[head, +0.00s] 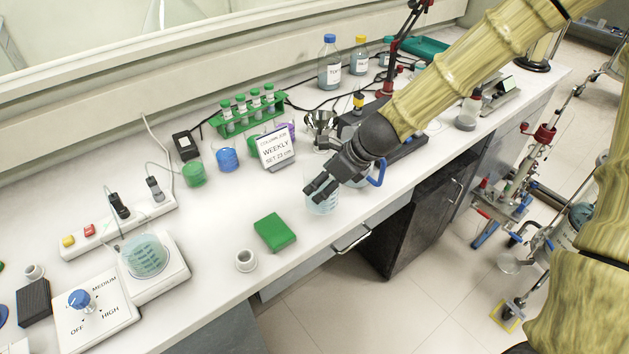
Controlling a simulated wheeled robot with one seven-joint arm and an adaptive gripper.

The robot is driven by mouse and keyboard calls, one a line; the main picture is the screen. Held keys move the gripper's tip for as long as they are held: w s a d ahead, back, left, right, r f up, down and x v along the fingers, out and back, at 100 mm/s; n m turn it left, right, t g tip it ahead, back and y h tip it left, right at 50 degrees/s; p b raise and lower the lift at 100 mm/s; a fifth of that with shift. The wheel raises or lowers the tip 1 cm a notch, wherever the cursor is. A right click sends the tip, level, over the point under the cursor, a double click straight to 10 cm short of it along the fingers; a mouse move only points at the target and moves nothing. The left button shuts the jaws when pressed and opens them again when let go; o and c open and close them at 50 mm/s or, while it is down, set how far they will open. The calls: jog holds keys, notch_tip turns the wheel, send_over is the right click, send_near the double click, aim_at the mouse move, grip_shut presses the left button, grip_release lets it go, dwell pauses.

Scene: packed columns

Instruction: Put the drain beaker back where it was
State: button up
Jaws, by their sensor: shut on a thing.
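My gripper (316,190) is above the front part of the bench, reaching in from the upper right. It is shut on a clear beaker (322,207) with pale blue markings, which I take to be the drain beaker. The beaker looks about upright near the bench's front edge. The fingers hide its upper part, and I cannot tell whether its base touches the bench.
A sign (277,148), a green block (275,232) and a small white cup (245,260) stand to the left. A blue handle (378,173) is close on the right.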

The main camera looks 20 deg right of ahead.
aim_at(314, 174)
jog(key=shift+w+a+f+p, duration=0.15)
jog(key=shift+w+a, duration=0.15)
jog(key=shift+w, duration=0.25)
jog(key=shift+w+a+p, duration=0.1)
jog(key=shift+w+a, duration=0.15)
jog(key=shift+w, duration=0.3)
jog(key=shift+w+a+f+p, duration=0.15)
jog(key=shift+w+a, duration=0.15)
jog(key=shift+w, duration=0.25)
jog(key=shift+s+f, duration=0.1)
jog(key=shift+f, duration=0.3)
jog(key=shift+f+p, duration=0.45)
jog(key=shift+f, duration=0.75)
jog(key=shift+f, duration=0.15)
jog(key=o, duration=1.4)
jog(key=shift+c, duration=0.2)
jog(key=shift+d+r, duration=0.1)
jog(key=shift+r, duration=0.15)
jog(key=shift+s+d+r, duration=0.15)
jog(key=shift+d+r, duration=0.05)
jog(key=shift+r, duration=0.3)
jog(key=v, duration=1)
jog(key=shift+s+r+b, duration=0.2)
jog(key=shift+r+b, duration=0.05)
jog(key=shift+b, duration=0.15)
